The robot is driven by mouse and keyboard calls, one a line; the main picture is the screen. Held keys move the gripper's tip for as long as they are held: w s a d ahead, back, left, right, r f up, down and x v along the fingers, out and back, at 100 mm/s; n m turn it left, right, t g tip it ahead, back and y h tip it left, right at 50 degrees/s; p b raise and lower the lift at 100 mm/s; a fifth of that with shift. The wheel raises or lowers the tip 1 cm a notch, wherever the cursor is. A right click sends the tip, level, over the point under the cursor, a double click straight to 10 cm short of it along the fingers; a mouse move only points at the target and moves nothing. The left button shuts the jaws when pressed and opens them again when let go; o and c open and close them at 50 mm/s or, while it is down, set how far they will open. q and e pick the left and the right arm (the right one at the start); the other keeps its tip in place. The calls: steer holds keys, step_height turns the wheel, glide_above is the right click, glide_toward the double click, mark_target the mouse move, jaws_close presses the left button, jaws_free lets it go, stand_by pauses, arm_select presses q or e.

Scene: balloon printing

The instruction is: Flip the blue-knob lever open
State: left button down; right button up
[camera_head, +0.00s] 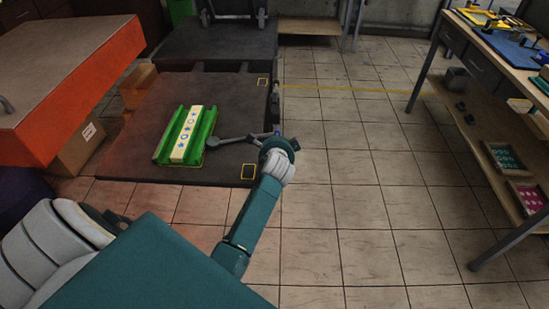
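A green channel-shaped holder (160,150) lies on the dark platform (230,105). A cream bar (187,135) with blue stars sits in it. My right gripper is not in view.
An orange-sided table (110,75) stands at the left with cardboard boxes (80,150) below it. A workbench (520,75) with trays stands at the right, with a lower shelf (470,130). The tiled floor (350,180) between them is clear.

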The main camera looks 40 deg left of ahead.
arm_select(q)
steer(key=w+a+n+y+b, duration=0.1)
steer(key=w+a+n+g+y+b, duration=0.1)
steer(key=w, duration=0.1)
steer(key=shift+w+a+f+g+b, duration=0.2)
steer(key=shift+a+g+b, duration=0.1)
steer(key=shift+a+b, duration=0.1)
steer(key=shift+w+a+r, duration=0.1)
steer(key=shift+w+a, duration=0.55)
steer(key=shift+a, duration=0.35)
steer(key=shift+w+a+r, duration=0.1)
steer(key=shift+w+a, duration=0.5)
steer(key=shift+a, duration=0.4)
